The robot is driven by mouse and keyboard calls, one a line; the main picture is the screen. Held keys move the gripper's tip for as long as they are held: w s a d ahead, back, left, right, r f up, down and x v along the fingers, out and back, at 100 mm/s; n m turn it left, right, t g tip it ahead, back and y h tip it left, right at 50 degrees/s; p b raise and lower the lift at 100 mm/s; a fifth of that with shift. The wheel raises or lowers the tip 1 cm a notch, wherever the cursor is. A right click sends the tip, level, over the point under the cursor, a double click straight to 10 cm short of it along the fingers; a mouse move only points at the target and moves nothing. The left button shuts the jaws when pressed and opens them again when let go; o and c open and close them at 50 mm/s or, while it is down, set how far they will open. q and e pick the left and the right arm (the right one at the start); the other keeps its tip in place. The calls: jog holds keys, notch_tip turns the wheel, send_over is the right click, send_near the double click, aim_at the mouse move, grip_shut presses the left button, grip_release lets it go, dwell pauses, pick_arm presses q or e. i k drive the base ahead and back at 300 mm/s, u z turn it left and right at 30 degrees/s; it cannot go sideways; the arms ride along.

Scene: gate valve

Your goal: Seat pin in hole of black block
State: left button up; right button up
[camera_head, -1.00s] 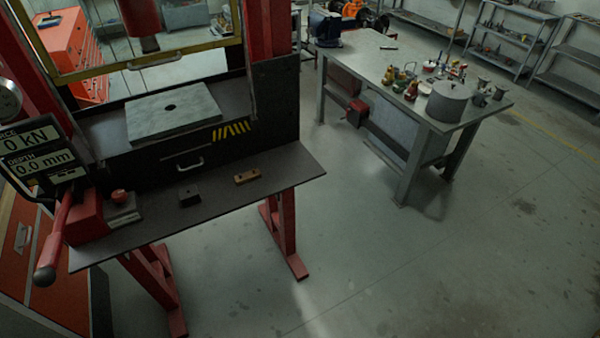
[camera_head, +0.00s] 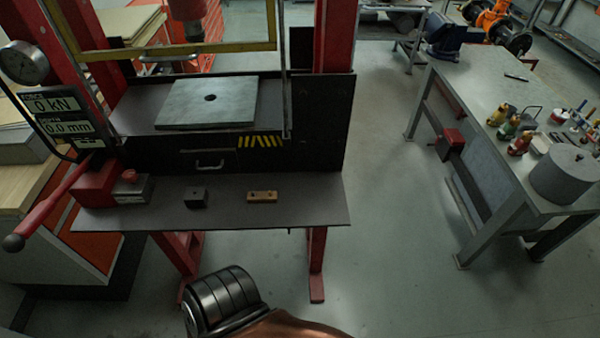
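A small black block (camera_head: 196,198) sits on the front shelf of the red press, left of its middle. A hole in it is too small to make out clearly. A wooden block (camera_head: 262,196) with dark spots on its top lies to its right on the same shelf, apart from it. I cannot make out a separate pin. Part of my own body, black ribbed and copper coloured, shows at the bottom centre, below the shelf. Neither gripper's fingers are in view.
The press shelf (camera_head: 310,205) has bare room at its right. A red lever (camera_head: 55,203) and a display (camera_head: 62,115) stand at left. A workbench (camera_head: 490,95) with bottles stands at right, with clear floor between.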

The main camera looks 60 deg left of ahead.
aim_at(196, 196)
jog(key=i, duration=1.4)
jog(key=u, duration=1.85)
